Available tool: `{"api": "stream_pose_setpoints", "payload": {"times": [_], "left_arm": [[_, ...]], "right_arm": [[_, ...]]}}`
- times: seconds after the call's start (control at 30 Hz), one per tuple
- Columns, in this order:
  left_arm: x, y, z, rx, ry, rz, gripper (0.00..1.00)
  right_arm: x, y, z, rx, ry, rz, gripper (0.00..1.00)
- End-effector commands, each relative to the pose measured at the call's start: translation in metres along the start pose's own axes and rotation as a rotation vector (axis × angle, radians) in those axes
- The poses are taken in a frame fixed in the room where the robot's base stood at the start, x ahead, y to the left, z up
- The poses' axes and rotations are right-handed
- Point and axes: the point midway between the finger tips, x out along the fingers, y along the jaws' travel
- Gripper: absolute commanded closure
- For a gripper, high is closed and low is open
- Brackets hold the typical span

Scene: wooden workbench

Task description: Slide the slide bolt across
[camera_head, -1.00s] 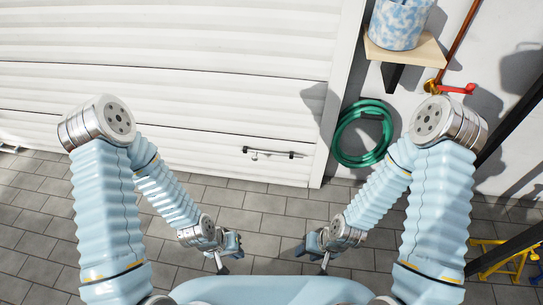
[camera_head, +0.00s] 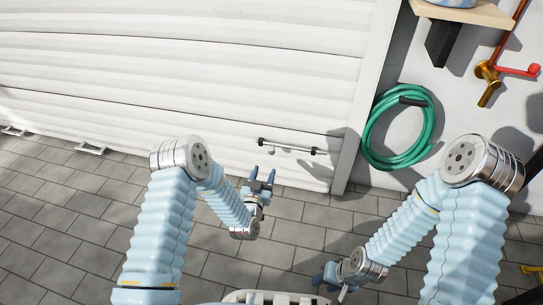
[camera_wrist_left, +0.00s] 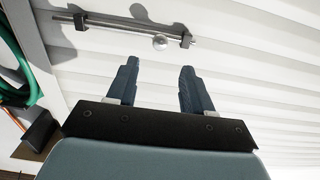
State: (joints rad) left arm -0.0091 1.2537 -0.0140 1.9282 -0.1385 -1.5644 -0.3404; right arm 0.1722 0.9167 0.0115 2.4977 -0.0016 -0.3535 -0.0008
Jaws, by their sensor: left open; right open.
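The white ribbed garage door (camera_head: 190,70) fills the left and middle. A coiled green hose (camera_head: 370,140) and a brass tap with red handle (camera_head: 490,75) are on the wall at right. A wooden shelf (camera_head: 465,12) is above. The grey tiled floor (camera_head: 60,220) is clear.

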Motion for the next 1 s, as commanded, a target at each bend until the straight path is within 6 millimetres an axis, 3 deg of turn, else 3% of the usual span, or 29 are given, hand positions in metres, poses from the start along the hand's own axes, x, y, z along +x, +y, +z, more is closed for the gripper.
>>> {"api": "stream_pose_setpoints", "payload": {"times": [0.3, 0.5, 0.9, 1.0], "left_arm": [[0.073, 0.000, 0.002, -0.001, 0.002, -0.001, 0.49], [0.103, 0.000, 0.002, -0.001, -0.002, 0.000, 0.49], [0.112, 0.000, 0.001, -0.002, -0.004, 0.000, 0.49], [0.112, 0.000, 0.001, -0.002, -0.004, 0.000, 0.63]], "right_arm": [[0.014, 0.005, 0.000, 0.001, 0.003, 0.000, 0.57], [0.019, 0.007, 0.000, 0.001, 0.005, 0.000, 0.57], [0.020, 0.007, -0.001, 0.001, 0.005, 0.000, 0.57], [0.020, 0.007, -0.001, 0.001, 0.005, 0.000, 0.57]]}}
